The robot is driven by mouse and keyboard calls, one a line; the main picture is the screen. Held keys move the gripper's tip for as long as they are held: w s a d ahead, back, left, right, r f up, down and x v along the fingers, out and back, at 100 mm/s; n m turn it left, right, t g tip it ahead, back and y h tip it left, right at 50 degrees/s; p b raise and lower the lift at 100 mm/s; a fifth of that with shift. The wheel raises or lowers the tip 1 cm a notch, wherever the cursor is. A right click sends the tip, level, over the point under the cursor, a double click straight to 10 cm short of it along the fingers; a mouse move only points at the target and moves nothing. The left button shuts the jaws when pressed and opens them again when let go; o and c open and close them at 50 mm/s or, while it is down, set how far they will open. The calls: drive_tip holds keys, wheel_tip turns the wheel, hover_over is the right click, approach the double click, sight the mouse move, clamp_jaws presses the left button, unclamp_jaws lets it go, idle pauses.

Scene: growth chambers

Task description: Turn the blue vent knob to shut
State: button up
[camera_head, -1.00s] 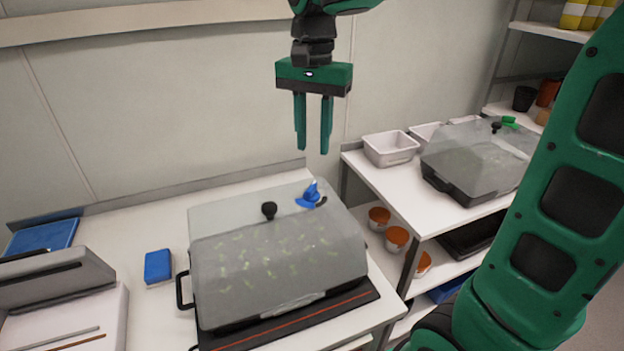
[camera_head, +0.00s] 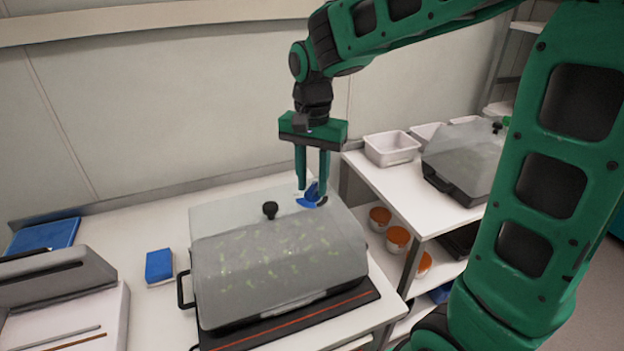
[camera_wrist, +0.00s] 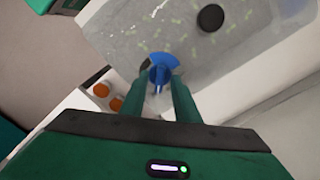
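The blue vent knob (camera_head: 311,194) sits at the back right of the clear lid (camera_head: 230,215) of a covered tray with seedlings. In the wrist view the knob (camera_wrist: 160,66) shows as a blue disc with a raised grip, between and just beyond the fingertips. My gripper (camera_head: 312,196) points straight down with its fingers apart, one on either side of the knob. It also shows in the wrist view (camera_wrist: 158,85). I cannot tell whether the fingers touch the knob. A dark mark beside the disc is partly hidden by a finger.
A black lid knob (camera_head: 270,210) stands left of the vent knob. A blue block (camera_head: 159,266) lies on the bench to the left. A second covered tray (camera_head: 468,160) and a white tub (camera_head: 391,147) stand on the shelf to the right. The wall is close behind.

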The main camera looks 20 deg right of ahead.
drive_tip(key=shift+c, duration=0.5)
clamp_jaws()
drive_tip(key=shift+d, duration=0.2)
drive_tip(key=shift+a, duration=0.2)
